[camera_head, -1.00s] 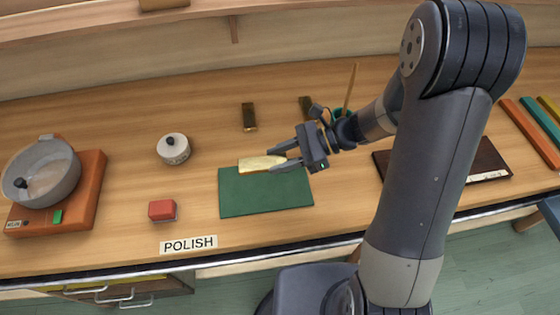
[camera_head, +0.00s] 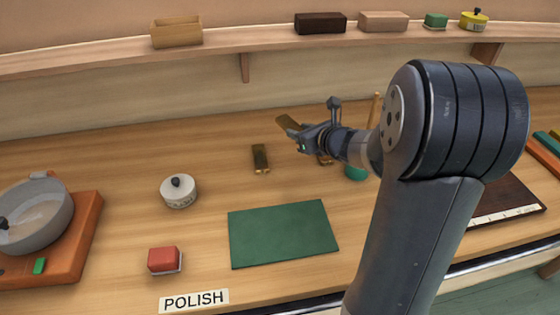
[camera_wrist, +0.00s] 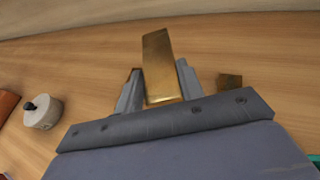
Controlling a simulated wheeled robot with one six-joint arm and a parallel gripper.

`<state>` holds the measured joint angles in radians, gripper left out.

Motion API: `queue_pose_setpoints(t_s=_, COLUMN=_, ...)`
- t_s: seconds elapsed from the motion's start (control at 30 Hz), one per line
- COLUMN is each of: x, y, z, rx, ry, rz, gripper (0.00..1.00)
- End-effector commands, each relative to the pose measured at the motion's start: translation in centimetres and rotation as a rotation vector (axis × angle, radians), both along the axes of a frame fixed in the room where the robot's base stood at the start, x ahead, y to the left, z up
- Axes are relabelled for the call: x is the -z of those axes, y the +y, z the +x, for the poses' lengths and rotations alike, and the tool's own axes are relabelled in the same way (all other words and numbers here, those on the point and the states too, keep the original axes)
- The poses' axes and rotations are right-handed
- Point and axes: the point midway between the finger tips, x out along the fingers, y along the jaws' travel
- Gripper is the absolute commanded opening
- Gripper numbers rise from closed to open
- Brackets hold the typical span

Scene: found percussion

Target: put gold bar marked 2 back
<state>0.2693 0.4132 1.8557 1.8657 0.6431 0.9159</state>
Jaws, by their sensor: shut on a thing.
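A gold bar (camera_wrist: 157,66) is held between the two fingers of my gripper (camera_wrist: 153,88) in the wrist view. In the head view the held bar (camera_head: 288,123) shows at the tip of my gripper (camera_head: 298,134), raised above the table. I cannot read a mark on it. A second, dark gold bar (camera_head: 260,158) lies on the table to the left of and below my gripper. Another dark gold bar (camera_head: 325,160) is partly hidden behind my gripper. The green mat (camera_head: 284,234) is bare.
A white lidded pot (camera_head: 179,191), a red block (camera_head: 164,260) and an orange base with a grey pan (camera_head: 35,217) stand at left. A dark board (camera_head: 510,195) lies at right. A shelf at the back holds a wooden box (camera_head: 177,34) and several blocks.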

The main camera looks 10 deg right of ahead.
Motion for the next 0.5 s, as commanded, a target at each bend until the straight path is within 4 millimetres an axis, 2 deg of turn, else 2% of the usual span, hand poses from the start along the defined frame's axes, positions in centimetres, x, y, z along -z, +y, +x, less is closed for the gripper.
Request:
queue_pose_setpoints(t_s=0.2, x=3.9, y=-0.2, z=0.0, rx=0.01, ry=0.004, rz=0.003, gripper=0.0)
queue_pose_setpoints(t_s=0.5, x=7.0, y=-0.2, z=0.0, rx=0.008, ry=0.0, rz=0.001, gripper=0.0)
